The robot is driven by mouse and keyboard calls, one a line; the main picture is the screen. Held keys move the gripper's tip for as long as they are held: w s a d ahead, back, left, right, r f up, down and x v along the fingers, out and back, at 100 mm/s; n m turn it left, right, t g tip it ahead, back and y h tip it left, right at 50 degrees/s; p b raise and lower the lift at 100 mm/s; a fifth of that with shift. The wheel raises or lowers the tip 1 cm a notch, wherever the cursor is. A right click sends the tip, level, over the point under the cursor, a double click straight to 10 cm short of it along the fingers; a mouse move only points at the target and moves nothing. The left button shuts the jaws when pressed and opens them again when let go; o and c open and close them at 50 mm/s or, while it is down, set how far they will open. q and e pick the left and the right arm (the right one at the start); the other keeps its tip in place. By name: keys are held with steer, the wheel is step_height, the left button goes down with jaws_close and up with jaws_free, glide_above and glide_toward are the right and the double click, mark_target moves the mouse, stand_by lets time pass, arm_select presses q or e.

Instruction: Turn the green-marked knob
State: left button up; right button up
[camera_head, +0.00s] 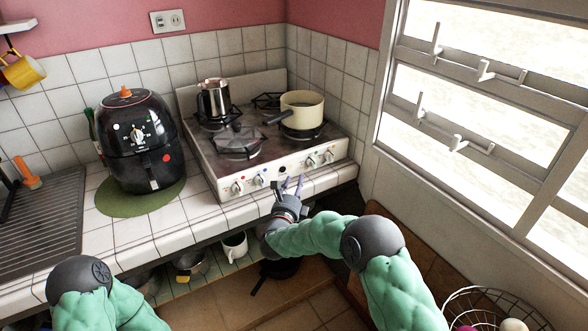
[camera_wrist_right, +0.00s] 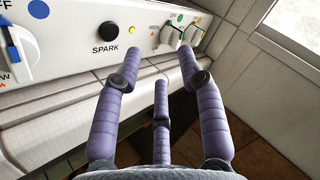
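The green-marked knob (camera_wrist_right: 171,38) is white and sits on the stove's front panel under a green dot, right of the SPARK button in the right wrist view. In the head view it appears to be the knob (camera_head: 310,162) just right of the panel's middle. My right gripper (camera_head: 290,184) is in front of the panel, below and left of this knob. In the right wrist view the gripper (camera_wrist_right: 162,55) has its purple fingers spread and empty, apart from the knob. My left gripper is out of view; only part of my left arm shows.
A yellow-marked knob (camera_wrist_right: 194,36) is close beside the green-marked one. A blue-marked knob (camera_wrist_right: 18,45) is left of the black SPARK button (camera_wrist_right: 107,31). A cream pot (camera_head: 302,108) and metal pot (camera_head: 213,100) stand on the stove. An air fryer (camera_head: 137,150) stands left.

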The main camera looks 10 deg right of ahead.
steer(key=d+r+n+y, duration=0.1)
steer(key=n, duration=0.2)
steer(key=w+d+r+n+t+y, duration=0.1)
steer(key=n, duration=0.2)
steer(key=w+d+n+t+y, duration=0.1)
steer(key=d+n, duration=0.1)
steer(key=n, duration=0.1)
steer(key=shift+w+r+y, duration=0.25)
steer(key=shift+r+y, duration=0.05)
steer(key=shift+r, duration=0.1)
steer(key=n+g+y, duration=0.2)
steer(key=n+y, duration=0.9)
steer(key=n, duration=1.8)
glide_toward(315, 164)
steer(key=x, duration=0.9)
steer(key=shift+w+a, duration=0.15)
steer(key=shift+w, duration=0.05)
steer(key=c, duration=1.1)
